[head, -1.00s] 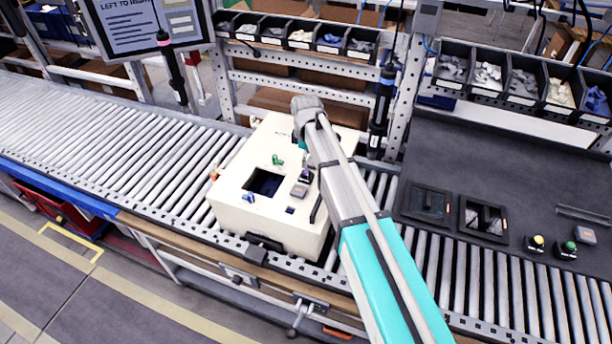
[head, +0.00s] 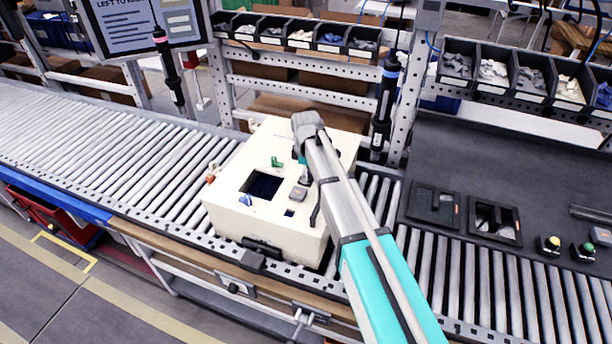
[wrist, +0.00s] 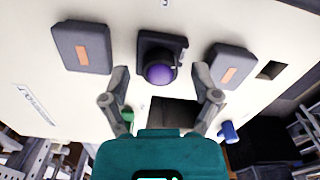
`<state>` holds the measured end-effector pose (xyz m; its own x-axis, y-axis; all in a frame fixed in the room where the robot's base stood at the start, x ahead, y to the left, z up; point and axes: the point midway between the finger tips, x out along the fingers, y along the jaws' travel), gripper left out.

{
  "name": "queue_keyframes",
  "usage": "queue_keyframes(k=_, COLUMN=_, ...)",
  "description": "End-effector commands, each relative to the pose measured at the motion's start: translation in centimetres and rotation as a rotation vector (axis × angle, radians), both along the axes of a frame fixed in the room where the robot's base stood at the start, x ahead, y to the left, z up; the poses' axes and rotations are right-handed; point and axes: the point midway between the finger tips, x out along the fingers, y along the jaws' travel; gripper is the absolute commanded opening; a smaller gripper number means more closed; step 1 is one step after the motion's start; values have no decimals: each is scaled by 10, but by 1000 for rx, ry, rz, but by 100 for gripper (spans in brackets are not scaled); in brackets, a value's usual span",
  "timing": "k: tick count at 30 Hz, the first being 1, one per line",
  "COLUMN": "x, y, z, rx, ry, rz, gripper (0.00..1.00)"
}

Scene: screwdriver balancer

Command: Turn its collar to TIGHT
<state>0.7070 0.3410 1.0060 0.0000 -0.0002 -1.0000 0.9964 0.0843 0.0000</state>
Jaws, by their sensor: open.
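The wrist view shows a purple round knob (wrist: 160,74) on a dark square block (wrist: 161,50), set on a cream housing (wrist: 60,108). My gripper (wrist: 159,71) is open, its fingertips apart to the left and right of the knob. I cannot tell the height gap or see any contact. In the head view my gripper (head: 301,160) is over the right part of the housing (head: 232,218), its fingers mostly hidden by the arm. Two screwdrivers hang from the rack, one with a pink band (head: 161,42) and one with a blue band (head: 389,75). No TIGHT marking is readable.
Two grey blocks with orange strips (wrist: 82,47) (wrist: 231,66) flank the knob. A green part (head: 277,162) and a blue part (head: 245,200) stand near the housing's dark opening (head: 262,185). Parts bins (head: 293,38) line the rack behind. Rollers (head: 100,150) extend left.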

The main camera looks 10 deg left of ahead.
Motion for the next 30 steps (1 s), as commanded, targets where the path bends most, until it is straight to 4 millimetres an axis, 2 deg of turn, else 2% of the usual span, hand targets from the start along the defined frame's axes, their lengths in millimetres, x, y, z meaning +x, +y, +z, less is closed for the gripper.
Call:
queue_keyframes(k=10, x=0, y=0, z=-1, rx=0, ry=0, rz=0, gripper=79)
queue_keyframes(k=23, x=0, y=0, z=-1, rx=0, ry=0, rz=0, gripper=0)
queue_keyframes(k=30, x=0, y=0, z=-1, rx=0, ry=0, rz=-10, gripper=0)
